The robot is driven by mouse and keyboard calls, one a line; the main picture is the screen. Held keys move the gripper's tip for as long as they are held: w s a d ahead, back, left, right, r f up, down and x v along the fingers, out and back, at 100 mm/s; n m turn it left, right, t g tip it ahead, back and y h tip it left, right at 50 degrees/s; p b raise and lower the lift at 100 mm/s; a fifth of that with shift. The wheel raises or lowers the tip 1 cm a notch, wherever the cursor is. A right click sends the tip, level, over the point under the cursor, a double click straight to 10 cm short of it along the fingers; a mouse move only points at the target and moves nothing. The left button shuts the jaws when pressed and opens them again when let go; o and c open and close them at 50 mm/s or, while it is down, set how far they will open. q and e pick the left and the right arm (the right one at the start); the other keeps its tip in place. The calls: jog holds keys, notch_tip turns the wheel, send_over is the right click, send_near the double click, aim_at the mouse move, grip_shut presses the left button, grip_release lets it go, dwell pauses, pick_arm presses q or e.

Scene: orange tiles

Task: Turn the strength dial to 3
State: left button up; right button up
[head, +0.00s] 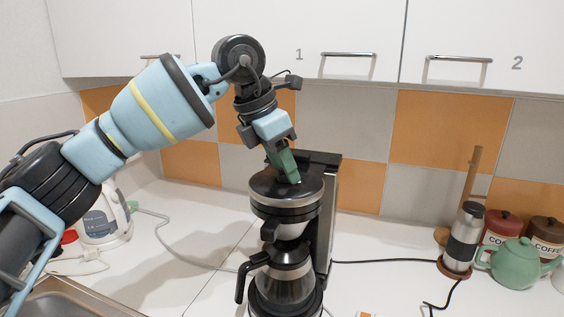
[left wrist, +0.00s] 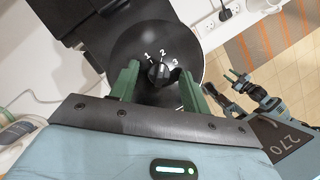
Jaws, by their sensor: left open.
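The coffee maker (head: 322,225) stands on the counter with its round black top below my left gripper (head: 294,180). In the left wrist view, the strength dial (left wrist: 158,73) is a small black knob on a dark round plate marked with white 1, 2 and 3. The green fingers of my left gripper (left wrist: 160,80) are open, one on each side of the knob; I cannot tell if they touch it. Which number the knob points to is not clear. In the head view the gripper hides the dial. My right gripper (left wrist: 238,77) shows small in the left wrist view, its jaw state unclear.
A glass carafe (head: 290,277) sits in the coffee maker. A steel tumbler (head: 463,238), a green teapot (head: 514,263) and canisters (head: 501,228) stand at the right. A white kettle (head: 103,222) is at the left. White cupboards (head: 275,35) hang above.

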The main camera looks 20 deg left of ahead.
pick_arm(q)
jog(key=c, duration=1)
jog(key=shift+m, duration=0.3)
jog(key=shift+m+g, duration=0.3)
jog(key=shift+m, duration=0.2)
jog(key=shift+m+g+h, duration=0.3)
jog(key=shift+m, duration=0.5)
jog(key=shift+w+a+m+g, duration=0.15)
jog(key=shift+m+g, duration=0.25)
jog(key=shift+m, duration=0.8)
jog(key=shift+w+m+g+h, duration=0.1)
jog(key=shift+m+g+h, duration=0.3)
jog(key=shift+m, duration=1.2)
jog(key=shift+g+b, duration=0.3)
